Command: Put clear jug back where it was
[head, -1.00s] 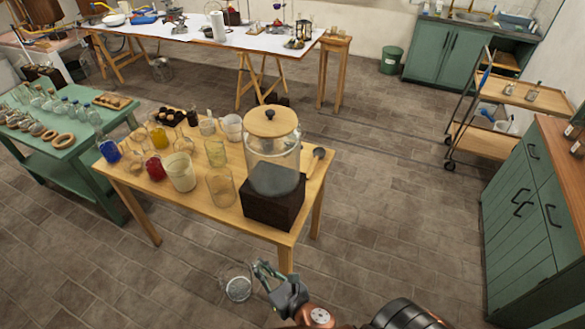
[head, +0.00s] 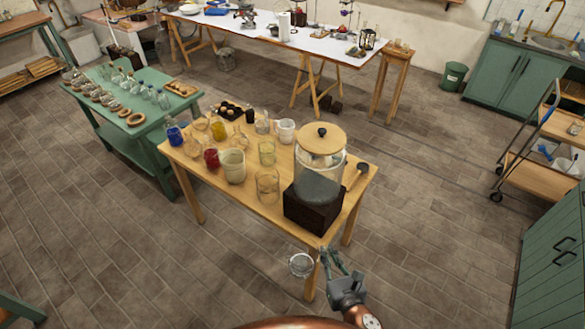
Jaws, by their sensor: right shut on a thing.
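The clear jug (head: 300,265) is a small see-through glass vessel, seen from above at the lower middle of the head view. My right gripper (head: 322,262) is shut on its right side. They are in front of the wooden table (head: 262,208), near its front right corner, with floor behind the jug in the picture. Whether the jug is level is hard to tell. My left gripper is not in view.
The table bears a large lidded glass jar (head: 320,165) on a dark block (head: 312,211), an empty glass beaker (head: 267,186), a cream-filled beaker (head: 233,168) and several coloured jars. A green table (head: 125,100) stands left.

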